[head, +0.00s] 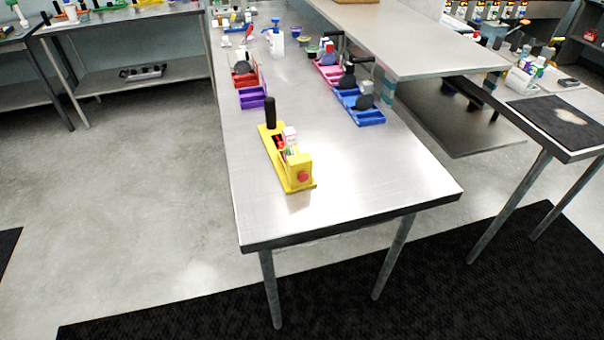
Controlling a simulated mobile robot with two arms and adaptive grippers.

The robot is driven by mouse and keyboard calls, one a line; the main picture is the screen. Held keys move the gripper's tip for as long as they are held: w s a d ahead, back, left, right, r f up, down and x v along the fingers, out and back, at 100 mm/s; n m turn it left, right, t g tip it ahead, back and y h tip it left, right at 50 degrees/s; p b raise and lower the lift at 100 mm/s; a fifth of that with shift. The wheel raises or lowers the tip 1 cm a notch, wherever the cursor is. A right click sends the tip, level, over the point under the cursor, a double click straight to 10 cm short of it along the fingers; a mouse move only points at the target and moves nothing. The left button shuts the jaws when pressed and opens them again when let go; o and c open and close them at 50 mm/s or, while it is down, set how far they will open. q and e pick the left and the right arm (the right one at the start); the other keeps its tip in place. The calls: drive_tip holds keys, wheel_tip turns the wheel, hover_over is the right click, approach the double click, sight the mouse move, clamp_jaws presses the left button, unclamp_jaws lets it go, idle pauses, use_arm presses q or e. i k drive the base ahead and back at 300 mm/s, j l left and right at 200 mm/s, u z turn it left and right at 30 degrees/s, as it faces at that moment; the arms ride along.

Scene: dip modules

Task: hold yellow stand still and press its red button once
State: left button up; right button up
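The yellow stand (298,172) sits on the metal table toward its near end. Its red button (303,177) is on the near face of the yellow block, facing me. A black upright handle (270,112) rises at the stand's far end. A small pink and white item (290,139) and some red and green parts sit in the middle of the stand. Neither of my grippers shows in the head view, and nothing touches the stand.
The metal table (350,183) is bare around the stand and at its near edge. Behind it are a purple stand (252,97), a red one (244,79), a blue one (358,106) and a pink one (327,71). A raised shelf (410,50) overhangs at the right.

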sight(302, 176)
drive_tip(key=z, duration=0.35)
drive_tip(key=i+j+z, duration=0.1)
drive_tip(key=j+z, duration=0.15)
drive_tip(key=z, duration=0.15)
drive_tip(key=i+j+z, duration=0.1)
drive_tip(key=j+z, duration=0.4)
drive_tip(key=z, duration=0.25)
drive_tip(key=j+z, duration=0.4)
drive_tip(key=i+l, duration=0.05)
drive_tip(key=l, duration=0.05)
